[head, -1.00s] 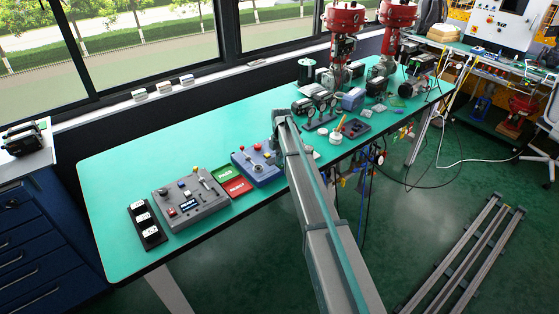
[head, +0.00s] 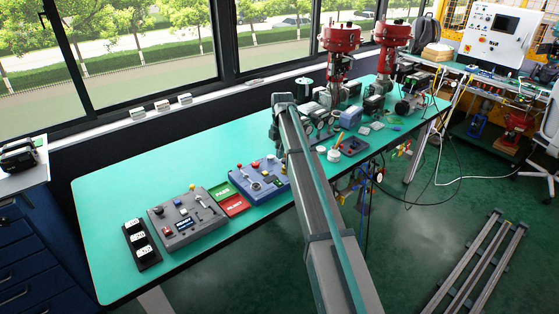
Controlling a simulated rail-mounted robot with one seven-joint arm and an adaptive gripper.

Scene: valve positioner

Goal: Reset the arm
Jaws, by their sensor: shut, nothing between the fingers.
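My arm (head: 318,215) reaches from the bottom of the head view up over the green-topped bench (head: 130,190). Its far joint (head: 284,100) is above the middle of the bench, and a dark grey part of it bends down on the left side. My gripper's fingers cannot be made out; they are hidden behind the arm or out of the picture. Nothing is seen carried by the arm.
A grey control box (head: 187,219), a blue control box (head: 258,180), a green card (head: 221,192) and a red card (head: 234,205) lie left of the arm. Red-topped valves (head: 340,40) stand at the back. Metal rails (head: 475,265) lie on the floor at right.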

